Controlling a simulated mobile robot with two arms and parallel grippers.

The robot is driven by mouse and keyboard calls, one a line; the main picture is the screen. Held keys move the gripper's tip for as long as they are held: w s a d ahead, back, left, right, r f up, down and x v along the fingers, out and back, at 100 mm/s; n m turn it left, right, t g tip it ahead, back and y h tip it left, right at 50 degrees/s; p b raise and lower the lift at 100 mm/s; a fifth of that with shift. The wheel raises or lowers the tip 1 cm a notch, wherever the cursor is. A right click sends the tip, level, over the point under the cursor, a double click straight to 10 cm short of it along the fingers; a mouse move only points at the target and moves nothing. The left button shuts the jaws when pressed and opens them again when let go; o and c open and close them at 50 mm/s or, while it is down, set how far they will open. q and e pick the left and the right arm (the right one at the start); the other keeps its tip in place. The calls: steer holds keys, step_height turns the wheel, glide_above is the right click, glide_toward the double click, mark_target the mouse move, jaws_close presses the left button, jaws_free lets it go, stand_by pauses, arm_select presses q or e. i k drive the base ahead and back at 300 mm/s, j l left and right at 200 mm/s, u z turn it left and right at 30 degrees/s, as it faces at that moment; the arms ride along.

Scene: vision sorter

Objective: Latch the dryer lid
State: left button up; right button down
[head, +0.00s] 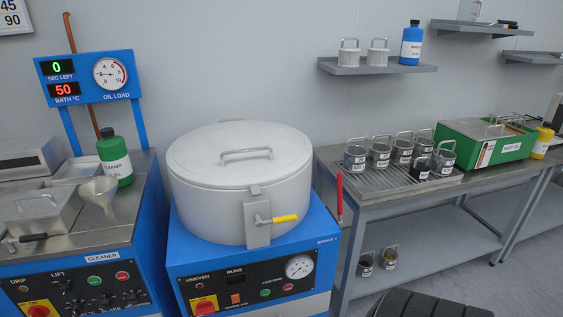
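The dryer is a wide pale drum (205,212) on a blue cabinet. Its round lid (200,155) lies flat on the drum, with a bar handle (246,155) on top. A small tab (256,190) sticks out at the lid's front edge. Below it, a grey latch plate (256,236) is on the drum's front. The latch lever has a yellow grip (285,218) that points right, nearly level. I cannot tell whether the latch catches the tab. Neither of my grippers is in view.
A control panel (247,283) with a gauge is below the drum. A red-handled lever (339,194) stands at the cabinet's right. The cleaner station (125,222) is at left. A bench at right holds several handled cups on a ribbed tray (388,186) and a green box (512,145).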

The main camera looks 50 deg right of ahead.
mark_target(280, 219)
steer(key=z, duration=1.6)
